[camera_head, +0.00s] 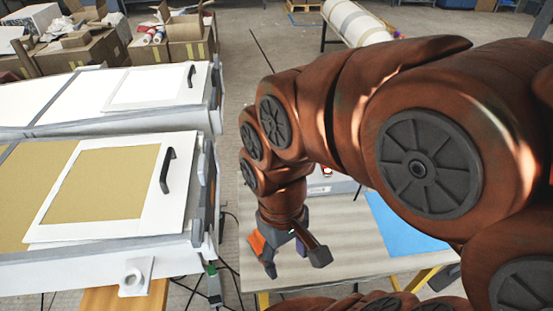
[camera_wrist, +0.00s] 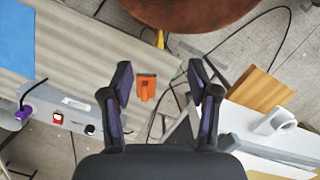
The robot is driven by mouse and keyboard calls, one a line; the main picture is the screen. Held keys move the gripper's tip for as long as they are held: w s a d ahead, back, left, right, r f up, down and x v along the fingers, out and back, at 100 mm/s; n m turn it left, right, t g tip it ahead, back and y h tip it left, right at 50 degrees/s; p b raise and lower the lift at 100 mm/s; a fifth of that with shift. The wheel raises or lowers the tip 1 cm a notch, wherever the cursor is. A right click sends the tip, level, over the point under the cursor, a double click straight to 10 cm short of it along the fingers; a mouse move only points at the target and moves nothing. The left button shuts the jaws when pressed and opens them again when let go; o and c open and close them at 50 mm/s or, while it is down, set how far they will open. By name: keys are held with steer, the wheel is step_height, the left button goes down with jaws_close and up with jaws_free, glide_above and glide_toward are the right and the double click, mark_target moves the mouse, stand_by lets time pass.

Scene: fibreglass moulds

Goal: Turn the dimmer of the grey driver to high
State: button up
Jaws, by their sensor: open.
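The grey driver (camera_wrist: 72,112) is a long grey box at the left of the wrist view. Its face carries a purple plug (camera_wrist: 23,113), a red switch (camera_wrist: 57,118) and a small black knob (camera_wrist: 90,129), which looks like the dimmer. I cannot read the knob's setting. In the head view the grey box (camera_head: 342,184) shows only partly behind my arm. My gripper (camera_head: 295,263) is open and empty, pointing down above the wooden table. In the wrist view my gripper (camera_wrist: 160,80) has its fingers apart, to the right of the knob and not touching it.
An orange piece (camera_wrist: 146,88) shows between my fingers. The wooden table (camera_head: 350,255) bears a blue sheet (camera_head: 400,228). White mould boxes (camera_head: 105,260) with lidded tops and black handles stand at the left. Cables cross the floor between them and the table.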

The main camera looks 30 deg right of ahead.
steer(key=w+d+f+n+b, duration=0.25)
steer(key=w+d, duration=0.25)
steer(key=w, duration=0.4)
steer(key=w+d+f+n+t+b, duration=0.1)
steer(key=w+d+f+n+b, duration=0.25)
steer(key=w, duration=0.55)
steer(key=w+d+n+b, duration=0.2)
steer(key=w+d+n, duration=0.2)
steer(key=w+d, duration=0.4)
steer(key=w+d+f+n, duration=0.1)
steer(key=w+d+f, duration=0.1)
steer(key=d, duration=0.1)
steer(key=w+d+f+n+b, duration=0.1)
steer(key=w+d, duration=0.1)
steer(key=d, duration=0.1)
steer(key=w+d+f+n+b, duration=0.1)
steer(key=w+d+f+n, duration=0.1)
steer(key=w+d, duration=0.1)
steer(key=shift+d+f+t, duration=0.1)
steer(key=shift+f+t, duration=0.25)
steer(key=shift+t, duration=0.05)
steer(key=shift+f, duration=3.8)
steer(key=shift+s, duration=0.1)
steer(key=c, duration=1.2)
